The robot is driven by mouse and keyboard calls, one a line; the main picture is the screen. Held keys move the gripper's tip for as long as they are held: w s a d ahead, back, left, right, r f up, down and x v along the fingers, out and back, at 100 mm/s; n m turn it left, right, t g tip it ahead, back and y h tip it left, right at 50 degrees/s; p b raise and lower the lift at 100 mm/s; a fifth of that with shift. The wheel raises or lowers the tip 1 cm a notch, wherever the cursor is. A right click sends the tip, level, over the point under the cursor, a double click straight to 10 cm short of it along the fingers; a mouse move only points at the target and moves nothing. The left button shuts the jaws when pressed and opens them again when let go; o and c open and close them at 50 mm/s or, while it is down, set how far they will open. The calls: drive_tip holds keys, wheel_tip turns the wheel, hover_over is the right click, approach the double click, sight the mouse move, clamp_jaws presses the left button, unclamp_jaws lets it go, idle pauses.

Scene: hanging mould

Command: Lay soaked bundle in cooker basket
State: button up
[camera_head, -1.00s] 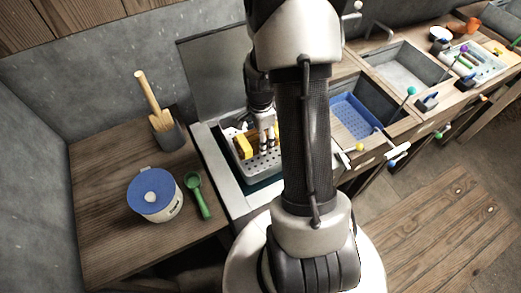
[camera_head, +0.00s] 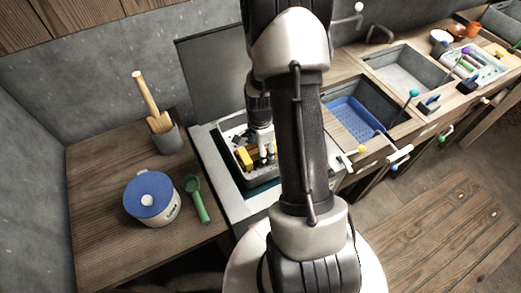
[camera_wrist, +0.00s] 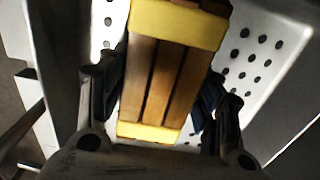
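The bundle (camera_wrist: 164,75) is brown sticks with a yellow band at each end. In the wrist view it lies lengthwise between the two fingers of my gripper (camera_wrist: 165,90), which press close on both its sides. One yellow end (camera_head: 244,157) shows left of my gripper (camera_head: 263,160) in the head view. The bundle is inside the pale perforated basket (camera_wrist: 262,62), in the cooker (camera_head: 228,188). Its underside is hidden, so I cannot tell whether it touches the basket floor. My arm covers the basket's right side in the head view.
The cooker's raised lid (camera_head: 212,80) is behind. A blue perforated tray (camera_head: 352,118) sits in the sink to the right.

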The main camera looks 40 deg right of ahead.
drive_tip(key=o, duration=0.4)
drive_tip(key=shift+c, duration=0.2)
drive_tip(key=shift+r, duration=0.15)
wheel_tip(320, 180, up, 12)
drive_tip(key=p, duration=0.4)
drive_tip(key=s+a+r+n+t, duration=0.2)
drive_tip(key=a+r+n, duration=0.7)
drive_tip(key=r, duration=0.5)
drive_tip(key=s+a+r+n+t, duration=0.2)
drive_tip(key=s+a+r+n, duration=0.6)
drive_tip(key=s+a+n, duration=0.3)
drive_tip(key=shift+s+r+n+t, duration=0.3)
drive_tip(key=shift+r, duration=0.05)
